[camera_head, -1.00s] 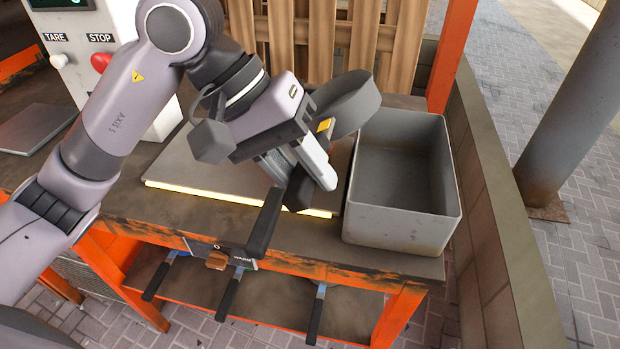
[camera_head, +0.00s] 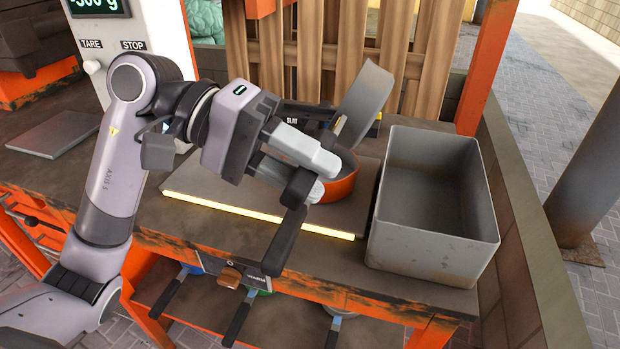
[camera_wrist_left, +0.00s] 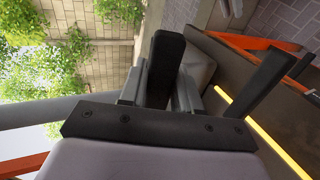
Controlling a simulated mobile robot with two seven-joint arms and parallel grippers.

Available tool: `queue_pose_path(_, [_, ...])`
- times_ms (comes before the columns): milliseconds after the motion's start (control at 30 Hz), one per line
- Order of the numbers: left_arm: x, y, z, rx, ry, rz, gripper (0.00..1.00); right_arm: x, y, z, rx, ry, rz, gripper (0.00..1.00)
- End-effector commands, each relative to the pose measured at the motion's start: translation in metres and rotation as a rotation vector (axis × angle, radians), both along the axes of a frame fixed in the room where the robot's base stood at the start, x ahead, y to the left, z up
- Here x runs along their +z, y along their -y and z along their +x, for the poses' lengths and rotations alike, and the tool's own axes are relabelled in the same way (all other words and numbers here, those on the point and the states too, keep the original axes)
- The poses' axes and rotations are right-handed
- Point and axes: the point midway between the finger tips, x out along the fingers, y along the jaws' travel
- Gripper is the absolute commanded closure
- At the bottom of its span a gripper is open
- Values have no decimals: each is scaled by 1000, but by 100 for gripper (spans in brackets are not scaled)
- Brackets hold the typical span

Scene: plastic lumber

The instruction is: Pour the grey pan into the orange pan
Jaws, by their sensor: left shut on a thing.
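My left gripper (camera_head: 314,172) is shut on the black handle (camera_head: 286,240) of the grey pan (camera_head: 366,95). The pan is tipped steeply up on its side, above and behind the orange pan (camera_head: 342,188). The orange pan sits on the grey plate with the glowing yellow front edge (camera_head: 262,215). My gripper covers much of the orange pan, and the grey pan's inside does not show clearly, so I cannot tell what either holds. In the left wrist view the dark handle (camera_wrist_left: 268,82) also shows. My right gripper is not in view.
A deep grey bin (camera_head: 432,253) stands just right of the plate; its visible inside looks empty. Wooden slats (camera_head: 310,50) rise behind, and an orange post (camera_head: 490,65) stands at the back right. A weighing display with TARE and STOP buttons (camera_head: 92,67) is at the left.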

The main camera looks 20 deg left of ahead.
Motion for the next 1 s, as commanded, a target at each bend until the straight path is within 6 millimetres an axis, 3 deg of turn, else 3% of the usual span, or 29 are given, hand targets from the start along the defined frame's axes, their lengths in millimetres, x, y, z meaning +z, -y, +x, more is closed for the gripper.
queue_pose_path(1000, [0,-11,0,1,-1,-166,100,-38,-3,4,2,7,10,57])
